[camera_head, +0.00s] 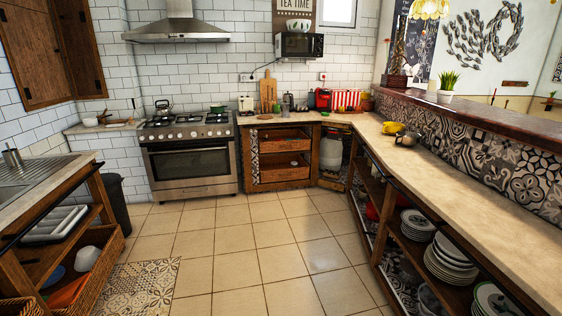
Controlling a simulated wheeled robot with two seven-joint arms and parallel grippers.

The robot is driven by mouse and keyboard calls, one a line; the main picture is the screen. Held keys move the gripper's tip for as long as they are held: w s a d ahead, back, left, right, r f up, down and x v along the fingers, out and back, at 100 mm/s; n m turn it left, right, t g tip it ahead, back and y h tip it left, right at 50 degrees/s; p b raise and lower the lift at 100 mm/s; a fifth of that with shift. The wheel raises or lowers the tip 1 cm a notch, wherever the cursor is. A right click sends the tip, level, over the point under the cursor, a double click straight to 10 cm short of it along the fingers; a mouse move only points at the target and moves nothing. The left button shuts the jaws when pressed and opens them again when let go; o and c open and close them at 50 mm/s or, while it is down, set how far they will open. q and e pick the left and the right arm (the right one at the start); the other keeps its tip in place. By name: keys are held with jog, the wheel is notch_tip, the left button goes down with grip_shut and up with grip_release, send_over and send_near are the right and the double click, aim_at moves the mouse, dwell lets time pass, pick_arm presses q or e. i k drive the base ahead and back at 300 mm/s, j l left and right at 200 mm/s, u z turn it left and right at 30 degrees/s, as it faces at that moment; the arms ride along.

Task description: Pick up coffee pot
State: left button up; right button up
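No item is clearly a coffee pot at this distance. A small grey metal pot (406,138) stands on the right counter, beside a yellow item (392,127). A dark kettle-like pot (163,107) with a handle sits on the back left of the stove. A small dark, pot-like item (288,101) stands on the back counter between the cutting boards and the red appliance; its kind is hard to tell. Neither of my grippers shows in the head view.
The tiled floor (270,235) is open in the middle. The right counter (450,185) runs along the right side, with stacked plates (450,260) on shelves below. A stove (190,155) stands at the back. A sink unit (35,175) and bin (117,203) are left.

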aim_at(286, 107)
jog(key=i, duration=3.6)
